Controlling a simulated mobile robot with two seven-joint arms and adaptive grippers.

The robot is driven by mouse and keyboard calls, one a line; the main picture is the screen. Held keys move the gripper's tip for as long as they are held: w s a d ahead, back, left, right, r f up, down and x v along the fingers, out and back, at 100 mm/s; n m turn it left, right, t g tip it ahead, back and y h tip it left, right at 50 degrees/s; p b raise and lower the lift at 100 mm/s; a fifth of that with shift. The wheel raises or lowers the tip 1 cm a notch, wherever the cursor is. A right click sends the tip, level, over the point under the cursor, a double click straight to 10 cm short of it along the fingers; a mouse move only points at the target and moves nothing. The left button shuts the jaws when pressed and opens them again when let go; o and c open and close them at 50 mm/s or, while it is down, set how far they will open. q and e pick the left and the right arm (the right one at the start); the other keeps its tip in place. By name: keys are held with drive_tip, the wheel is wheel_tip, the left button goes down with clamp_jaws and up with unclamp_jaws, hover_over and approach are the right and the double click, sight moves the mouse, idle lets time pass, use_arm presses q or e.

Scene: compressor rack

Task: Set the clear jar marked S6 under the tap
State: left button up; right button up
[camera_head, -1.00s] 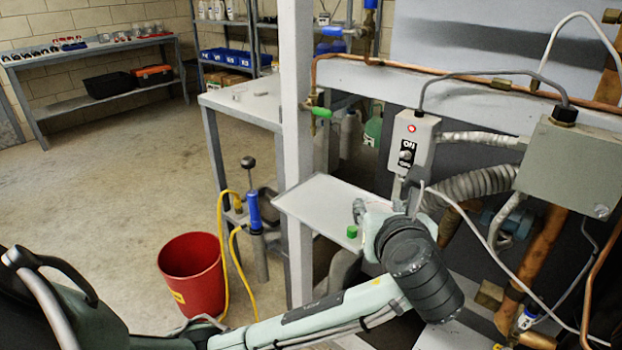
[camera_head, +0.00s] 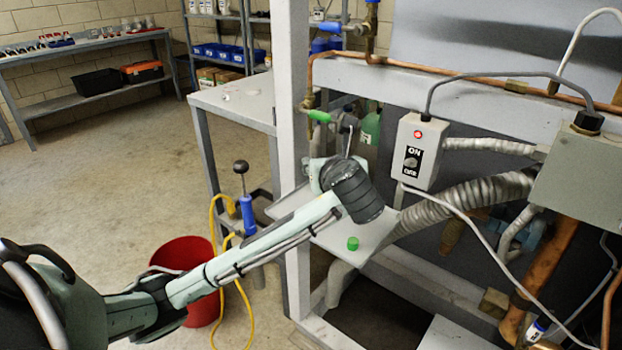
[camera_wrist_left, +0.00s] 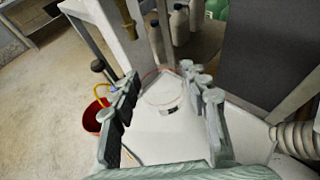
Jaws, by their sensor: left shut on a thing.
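A clear jar (camera_wrist_left: 160,92) shows as a faint outline between the fingers of my left gripper (camera_wrist_left: 162,82) in the left wrist view. A small label is on it, too small to read. My left gripper is shut on the jar. In the head view my left gripper (camera_head: 346,132) is raised over the white shelf, close to the tap with the green handle (camera_head: 319,116); the jar cannot be made out there. The brass tap spout (camera_wrist_left: 128,18) is beyond the jar, to its upper left, in the left wrist view. My right gripper is not in view.
A green cap (camera_head: 352,243) sits on the white shelf (camera_head: 385,217). A white post (camera_head: 291,130) stands just left of the tap. A switch box (camera_head: 418,150) and a ribbed hose (camera_head: 465,197) are to the right. A red bucket (camera_head: 182,255) stands on the floor.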

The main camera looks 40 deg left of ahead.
use_arm(q)
drive_tip(key=a, duration=0.1)
drive_tip(key=w+a+f, duration=0.1)
drive_tip(key=a, duration=0.1)
drive_tip(key=w+a+f, duration=0.1)
drive_tip(key=a, duration=0.1)
drive_tip(key=shift+w+f, duration=0.25)
drive_tip(key=shift+a+f, duration=0.1)
drive_tip(key=shift+f, duration=2.35)
drive_tip(key=o, duration=0.8)
drive_tip(key=shift+w, duration=0.1)
drive_tip(key=shift+r, duration=0.25)
drive_tip(key=v, duration=1.2)
